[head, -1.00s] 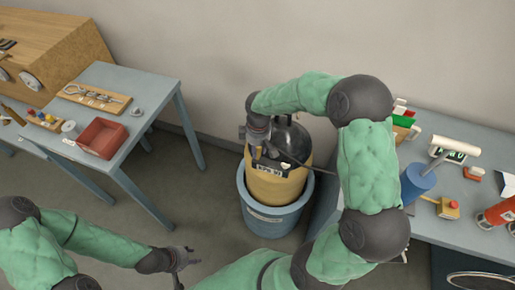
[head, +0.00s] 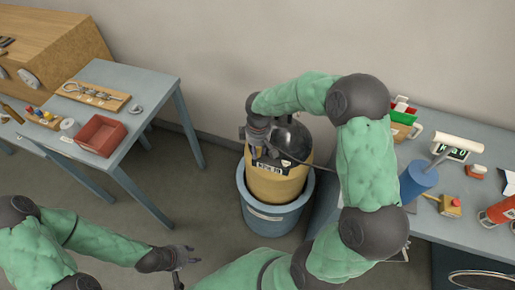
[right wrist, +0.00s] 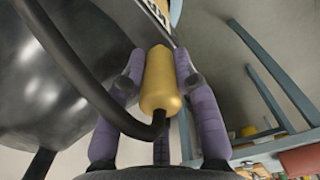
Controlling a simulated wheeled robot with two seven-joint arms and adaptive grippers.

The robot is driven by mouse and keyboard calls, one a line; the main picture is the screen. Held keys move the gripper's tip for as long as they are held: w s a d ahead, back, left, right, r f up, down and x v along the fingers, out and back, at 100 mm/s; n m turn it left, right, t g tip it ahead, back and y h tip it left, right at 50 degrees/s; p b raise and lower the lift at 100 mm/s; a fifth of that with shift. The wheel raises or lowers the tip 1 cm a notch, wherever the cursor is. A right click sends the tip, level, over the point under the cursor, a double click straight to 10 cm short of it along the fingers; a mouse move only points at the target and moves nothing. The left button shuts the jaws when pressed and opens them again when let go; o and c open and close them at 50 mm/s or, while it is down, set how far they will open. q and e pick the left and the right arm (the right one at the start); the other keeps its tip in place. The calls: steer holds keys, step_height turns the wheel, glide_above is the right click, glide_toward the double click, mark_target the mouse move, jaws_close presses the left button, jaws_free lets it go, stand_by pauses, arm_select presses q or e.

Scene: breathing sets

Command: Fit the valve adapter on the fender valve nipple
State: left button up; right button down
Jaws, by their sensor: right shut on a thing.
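My right gripper (right wrist: 160,62) is shut on a yellow, brass-like fitting (right wrist: 161,85) with a black hose (right wrist: 85,75) running from its near end. This looks like the valve adapter. The fitting lies between the two purple fingers in the right wrist view. In the head view my right gripper (head: 262,148) is over the black-topped yellow cylinder (head: 278,182) and hides part of its top. The glossy black dome (right wrist: 50,85) fills the left of the wrist view. I cannot make out the valve nipple. My left gripper (head: 184,263) is open and empty above the floor.
The cylinder stands in a blue tub (head: 268,222) near the wall. A left table (head: 150,88) carries a red tray (head: 101,138) and a tool board (head: 92,96). A right table (head: 440,228) carries a blue cylinder (head: 417,183) and several small items. Floor between is free.

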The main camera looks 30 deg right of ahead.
steer(key=shift+f+b, duration=0.5)
steer(key=shift+f, duration=0.3)
steer(key=c, duration=0.9)
jaws_free()
steer(key=shift+r, duration=0.1)
steer(key=shift+o, duration=0.2)
step_height(320, 180, up, 12)
steer(key=shift+s, duration=0.1)
steer(key=shift+s, duration=0.1)
